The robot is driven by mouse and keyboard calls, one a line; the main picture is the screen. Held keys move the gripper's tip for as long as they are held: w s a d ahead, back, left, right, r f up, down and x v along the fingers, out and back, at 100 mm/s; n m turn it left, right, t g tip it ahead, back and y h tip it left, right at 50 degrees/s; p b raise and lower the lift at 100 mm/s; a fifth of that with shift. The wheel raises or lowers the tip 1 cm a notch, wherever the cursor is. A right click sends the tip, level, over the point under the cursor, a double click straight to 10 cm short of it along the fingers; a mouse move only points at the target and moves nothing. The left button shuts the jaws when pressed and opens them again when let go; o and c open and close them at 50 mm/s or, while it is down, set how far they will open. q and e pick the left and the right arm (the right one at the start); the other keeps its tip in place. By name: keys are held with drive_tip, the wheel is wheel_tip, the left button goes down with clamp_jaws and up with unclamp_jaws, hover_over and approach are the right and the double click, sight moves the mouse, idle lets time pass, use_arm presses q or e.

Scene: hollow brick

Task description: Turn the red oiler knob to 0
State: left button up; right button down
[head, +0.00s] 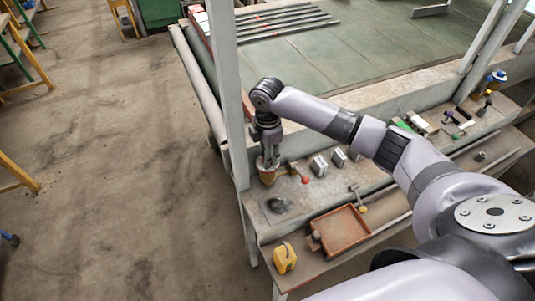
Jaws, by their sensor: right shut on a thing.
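A small oiler (267,179) with an amber-brown lower part stands at the left end of the machine's ledge. My right gripper (268,163) points down over it and is shut on its top, where the red oiler knob sits between the fingers. The fingers hide most of the knob, and its marks and the 0 cannot be read at this size. My left gripper is not in view.
A lever with a red ball (305,180) stands close right of the oiler. Grey metal blocks (319,166) are farther right. A rusty tray (341,232) and a yellow can (285,257) are nearer. A grey post (229,95) rises left of my gripper.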

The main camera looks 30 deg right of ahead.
drive_tip(key=shift+n, duration=0.3)
drive_tip(key=c, duration=1.2)
unclamp_jaws()
drive_tip(key=shift+c, duration=0.2)
wheel_tip(320, 180, up, 12)
drive_tip(key=shift+f, duration=0.1)
